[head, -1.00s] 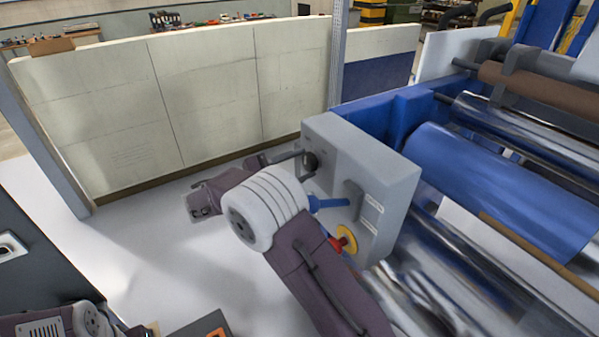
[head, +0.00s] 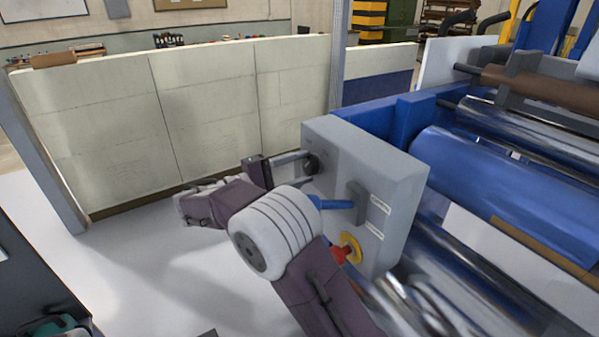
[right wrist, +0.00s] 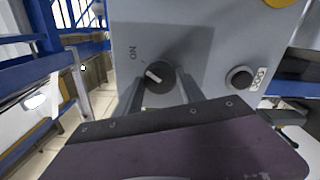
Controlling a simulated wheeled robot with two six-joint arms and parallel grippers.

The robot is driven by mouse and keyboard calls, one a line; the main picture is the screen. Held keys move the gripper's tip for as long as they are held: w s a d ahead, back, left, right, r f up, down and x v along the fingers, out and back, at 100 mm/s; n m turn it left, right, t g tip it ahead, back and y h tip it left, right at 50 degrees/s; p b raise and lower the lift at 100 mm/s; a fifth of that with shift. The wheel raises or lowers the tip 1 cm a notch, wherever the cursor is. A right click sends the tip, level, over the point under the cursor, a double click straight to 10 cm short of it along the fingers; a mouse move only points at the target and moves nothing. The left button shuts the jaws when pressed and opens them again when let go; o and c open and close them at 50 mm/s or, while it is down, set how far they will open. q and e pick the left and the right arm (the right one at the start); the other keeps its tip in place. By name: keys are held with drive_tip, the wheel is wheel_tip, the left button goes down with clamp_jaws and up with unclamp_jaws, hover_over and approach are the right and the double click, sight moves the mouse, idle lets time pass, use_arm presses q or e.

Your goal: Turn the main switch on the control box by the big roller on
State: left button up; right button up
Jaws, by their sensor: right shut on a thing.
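The grey control box (head: 395,165) stands at the near end of the machine, beside the big blue roller (head: 500,185). The main switch, a round black knob (head: 311,164), is on its face. My right gripper (head: 308,161) reaches it from the left and is shut on the knob. In the right wrist view the knob (right wrist: 160,79) sits between my two fingers, under an "ON" label. Its white mark slants to the upper left, roughly toward the label. My left gripper is not in view.
The same box face carries a blue lever (head: 332,203), a grey handle (head: 357,196) and a red stop button (head: 345,252) on a yellow plate, close to my right arm. A black button (right wrist: 240,78) shows in the right wrist view. A pale partition (head: 210,110) stands behind.

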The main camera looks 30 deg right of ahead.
idle(0.4)
drive_tip(key=o, duration=1.4)
drive_tip(key=shift+c, duration=0.2)
drive_tip(key=a, duration=0.9)
drive_tip(key=shift+s, duration=0.35)
